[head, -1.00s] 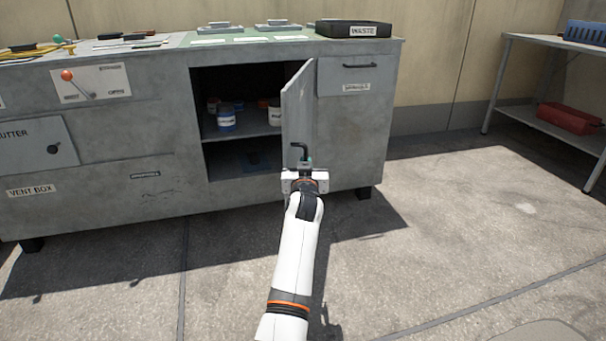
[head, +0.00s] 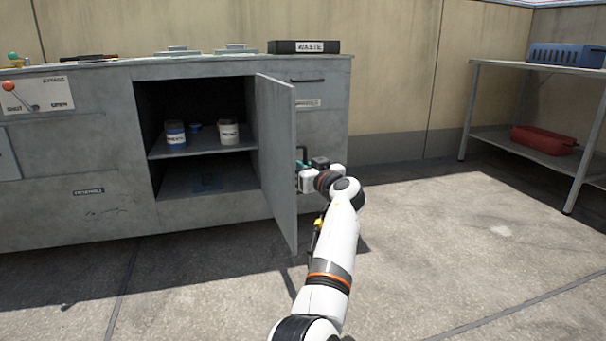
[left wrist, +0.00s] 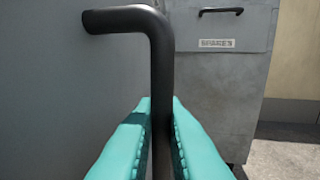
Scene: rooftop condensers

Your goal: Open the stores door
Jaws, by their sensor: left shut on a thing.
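The stores door (head: 277,150) is a grey panel on the front of the grey cabinet (head: 90,215). It stands swung well open in the head view, hinged at the right of the opening. My left gripper (head: 302,172) is at the door's outer face, partly hidden by its edge and my arm. In the left wrist view, its teal fingers (left wrist: 161,145) are shut on the dark bent door handle (left wrist: 160,60). My right gripper is not in view.
Inside the cabinet, tins such as a blue-and-white one (head: 175,134) stand on a shelf (head: 205,148). A drawer handle (left wrist: 221,11) is right of the door. A metal table (head: 535,75) stands at the right. The floor between is clear.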

